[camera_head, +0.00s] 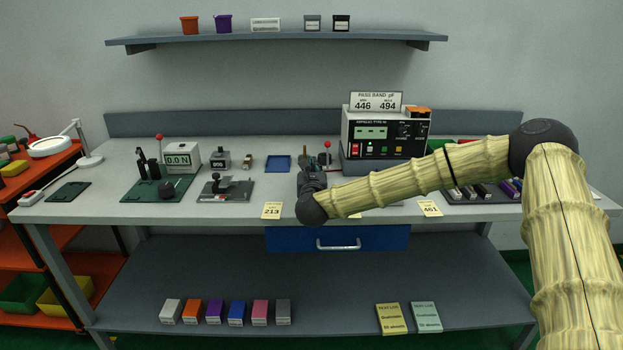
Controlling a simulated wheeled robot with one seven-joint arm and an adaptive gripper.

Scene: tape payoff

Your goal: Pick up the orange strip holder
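Several orange things show, and I cannot tell for sure which one is the strip holder. A small flat orange piece (418,112) lies on top of the white meter box (387,133) at the back right of the bench. An orange box (190,312) stands in the row on the lower shelf. An orange cup (189,25) stands on the wall shelf. My gripper (311,172) is dark and small, over the middle of the bench, well left of the meter. Its fingertips are hard to make out, and my arm hides part of the bench behind it.
A blue tray (278,164) lies just left of my gripper. Tag cards (271,210) sit at the front edge. A green-based tester (160,188) and a grey fixture (226,189) stand further left.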

